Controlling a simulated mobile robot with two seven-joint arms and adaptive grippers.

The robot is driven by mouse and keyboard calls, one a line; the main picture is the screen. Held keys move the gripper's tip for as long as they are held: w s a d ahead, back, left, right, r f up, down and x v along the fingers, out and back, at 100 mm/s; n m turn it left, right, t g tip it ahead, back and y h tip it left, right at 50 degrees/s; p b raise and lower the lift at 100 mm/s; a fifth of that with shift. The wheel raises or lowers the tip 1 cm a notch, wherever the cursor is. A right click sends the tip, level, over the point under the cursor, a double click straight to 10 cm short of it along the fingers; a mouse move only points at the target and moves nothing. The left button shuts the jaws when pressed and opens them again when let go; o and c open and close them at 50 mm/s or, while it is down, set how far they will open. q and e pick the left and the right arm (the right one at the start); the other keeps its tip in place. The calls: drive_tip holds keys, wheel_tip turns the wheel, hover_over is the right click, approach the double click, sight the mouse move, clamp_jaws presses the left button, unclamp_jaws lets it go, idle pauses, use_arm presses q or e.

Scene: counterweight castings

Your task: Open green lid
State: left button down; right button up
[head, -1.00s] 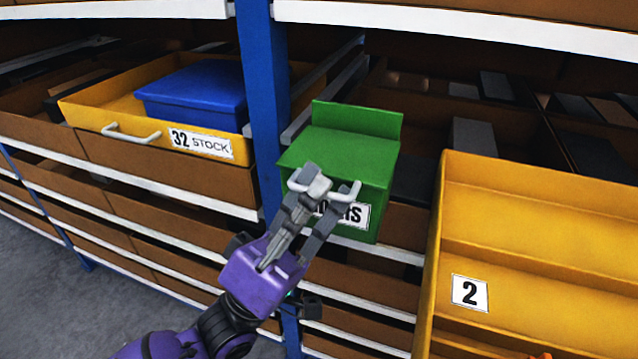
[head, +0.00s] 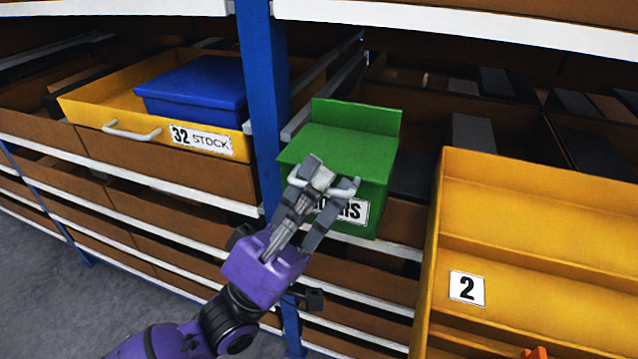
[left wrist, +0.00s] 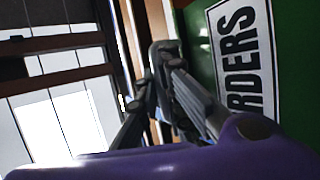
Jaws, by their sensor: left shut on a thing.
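A green box (head: 372,192) with a flat green lid (head: 345,145) on top hangs at the shelf front, and a raised green plate stands along the lid's back edge. The lid lies flat. A pale bar handle (head: 349,187) runs across the upper front, above a white label (head: 353,210). The label shows "RDERS" in the left wrist view (left wrist: 243,65). My left gripper (head: 327,176) is shut on the handle, its fingers covering part of the handle and label. My right gripper is not in view.
A blue shelf post (head: 264,110) stands just left of the green box. A yellow drawer (head: 100,112) marked "32 STOCK" holds a blue lidded box (head: 195,85) further left. A large yellow bin (head: 540,240) marked "2" stands close on the right. Brown shelf bins lie behind and below.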

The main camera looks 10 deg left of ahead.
use_arm(q)
drive_tip(key=shift+n+y, duration=0.8)
wheel_tip(320, 180, up, 4)
drive_tip(key=p, duration=0.4)
drive_tip(key=w+r+p, duration=0.1)
drive_tip(key=r+p, duration=0.1)
drive_tip(key=r, duration=0.1)
drive_tip(key=w+r, duration=0.1)
drive_tip(key=r, duration=0.1)
drive_tip(key=shift+w+d+p, duration=0.25)
drive_tip(key=shift+w+p, duration=0.05)
drive_tip(key=shift+p, duration=0.1)
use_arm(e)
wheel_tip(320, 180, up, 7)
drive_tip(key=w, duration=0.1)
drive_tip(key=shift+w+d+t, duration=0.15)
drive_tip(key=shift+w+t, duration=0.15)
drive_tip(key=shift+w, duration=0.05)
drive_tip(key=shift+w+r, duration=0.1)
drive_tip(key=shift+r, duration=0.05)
